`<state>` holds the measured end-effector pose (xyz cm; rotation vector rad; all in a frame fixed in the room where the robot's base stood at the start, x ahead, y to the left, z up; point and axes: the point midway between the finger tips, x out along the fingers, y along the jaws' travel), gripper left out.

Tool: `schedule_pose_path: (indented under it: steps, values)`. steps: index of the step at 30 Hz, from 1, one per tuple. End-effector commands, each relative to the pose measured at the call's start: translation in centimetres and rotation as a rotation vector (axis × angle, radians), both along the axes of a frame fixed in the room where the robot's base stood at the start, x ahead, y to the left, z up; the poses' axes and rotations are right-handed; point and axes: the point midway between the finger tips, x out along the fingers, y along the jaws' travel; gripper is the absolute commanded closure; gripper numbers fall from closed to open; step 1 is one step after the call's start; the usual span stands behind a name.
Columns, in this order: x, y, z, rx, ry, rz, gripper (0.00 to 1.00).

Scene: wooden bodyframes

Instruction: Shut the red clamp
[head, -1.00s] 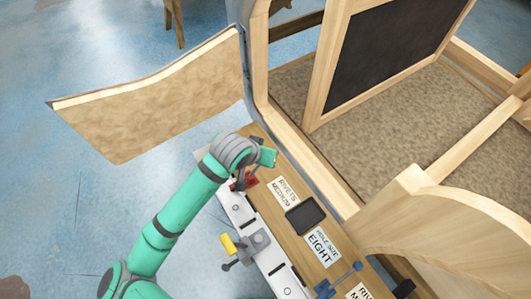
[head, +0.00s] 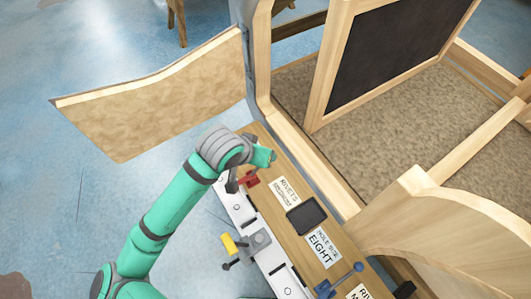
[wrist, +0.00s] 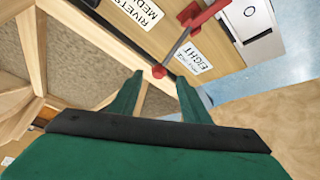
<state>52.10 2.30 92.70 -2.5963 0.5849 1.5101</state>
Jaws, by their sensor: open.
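The red clamp (head: 249,180) is on the edge of the wooden bench, partly covered by my arm in the head view. In the wrist view, its red body (wrist: 207,13) is at the top, and a grey lever runs from it to a red knob (wrist: 159,71). My gripper (wrist: 160,78) is open, with its two green fingers spread. The knob appears between the fingertips, but I cannot tell whether either finger touches it. In the head view, my gripper (head: 264,157) is just beside the clamp and its fingers are mostly hidden.
The bench (head: 270,215) carries paper labels, a black tray (head: 305,216), a yellow-handled clamp (head: 228,243) and a blue clamp (head: 340,281). A wooden bodyframe (head: 320,170) stands close on the right. An open panel (head: 160,100) sticks out at the upper left. Blue floor is free at left.

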Motion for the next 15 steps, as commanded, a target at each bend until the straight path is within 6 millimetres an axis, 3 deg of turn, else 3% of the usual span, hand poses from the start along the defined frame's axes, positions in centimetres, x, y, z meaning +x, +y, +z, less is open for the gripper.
schedule_pose_path:
  steps: [6,15]
  values:
    - [-1.5,1.0,3.0,0.002,-0.002,0.0,0.57]
    - [-2.2,1.5,4.2,0.001,0.001,0.0,0.57]
